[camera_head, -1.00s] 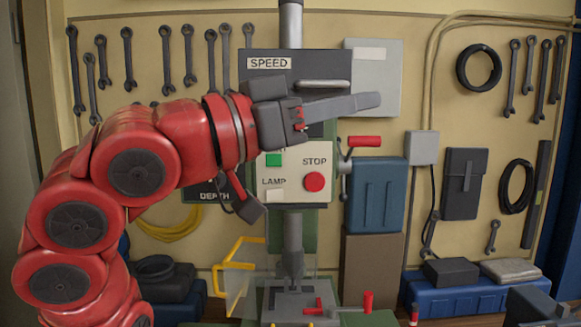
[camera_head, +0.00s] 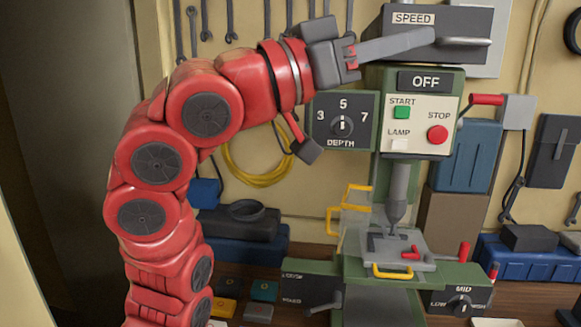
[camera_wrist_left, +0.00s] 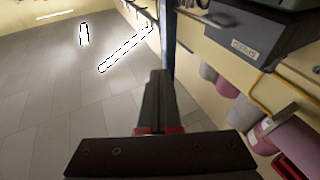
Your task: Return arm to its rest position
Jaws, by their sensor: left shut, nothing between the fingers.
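My left arm rises red along the left side of the head view. Its gripper (camera_head: 432,36) points right, with its long grey fingers together and nothing between them. The fingers overlap the lower part of the SPEED box (camera_head: 470,20) in the picture; whether they touch it I cannot tell. Below them, the drill press panel (camera_head: 403,143) shows an OFF display (camera_head: 426,81), a green START button, a red STOP button and a white LAMP square. In the left wrist view the shut fingers (camera_wrist_left: 158,78) point over a grey tiled floor. My right gripper is not identifiable.
A yellow cable coil (camera_head: 257,165) hangs on the back wall. Below stand the drill table (camera_head: 410,262) and a blue case (camera_head: 235,250). The wrist view shows open floor (camera_wrist_left: 60,110) at left and several cylinders (camera_wrist_left: 290,135) at right.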

